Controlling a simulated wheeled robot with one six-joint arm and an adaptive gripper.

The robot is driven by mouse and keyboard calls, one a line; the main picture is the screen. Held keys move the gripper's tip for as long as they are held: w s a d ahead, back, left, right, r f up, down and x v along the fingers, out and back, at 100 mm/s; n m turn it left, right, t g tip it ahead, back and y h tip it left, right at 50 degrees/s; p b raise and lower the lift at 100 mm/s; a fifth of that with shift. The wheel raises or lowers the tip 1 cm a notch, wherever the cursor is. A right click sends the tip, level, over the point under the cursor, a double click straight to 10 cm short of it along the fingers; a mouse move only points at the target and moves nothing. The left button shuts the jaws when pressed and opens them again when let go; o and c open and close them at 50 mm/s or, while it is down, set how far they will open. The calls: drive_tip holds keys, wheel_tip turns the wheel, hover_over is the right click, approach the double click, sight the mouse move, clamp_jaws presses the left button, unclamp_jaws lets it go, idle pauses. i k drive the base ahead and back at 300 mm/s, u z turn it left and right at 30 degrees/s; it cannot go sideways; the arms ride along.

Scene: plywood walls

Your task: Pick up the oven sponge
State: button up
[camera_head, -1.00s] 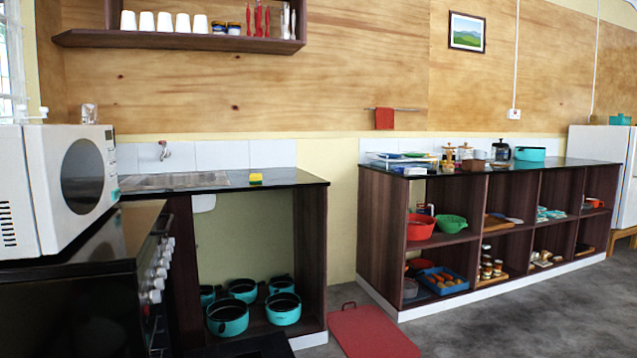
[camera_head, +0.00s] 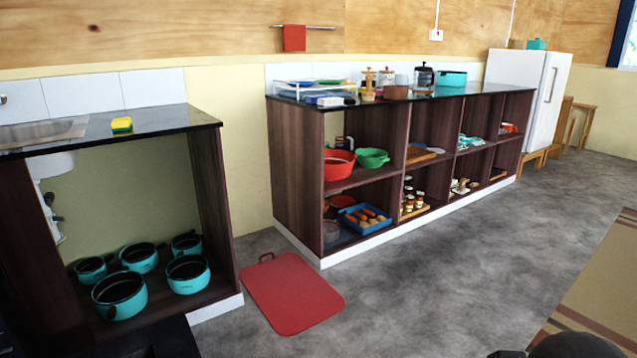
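A yellow sponge with a green layer (camera_head: 122,125) lies on the dark sink counter (camera_head: 170,137), to the right of the metal sink basin and set in from the counter's right end. It is the only sponge I see. No gripper fingers show in this view. A dark rounded shape at the bottom right edge may be part of my arm, but I cannot tell.
Several teal pots (camera_head: 120,295) stand under the sink counter. A red board (camera_head: 292,293) lies on the grey floor beside it. A long shelf unit (camera_head: 296,170) with dishes stands at centre. Open floor lies to the right, with a striped rug (camera_head: 606,290).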

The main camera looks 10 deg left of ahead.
sight(118, 125)
drive_tip(key=u, duration=0.15)
drive_tip(key=i, duration=2.15)
drive_tip(key=u, duration=1.5)
drive_tip(key=i, duration=1)
drive_tip(key=u, duration=1.05)
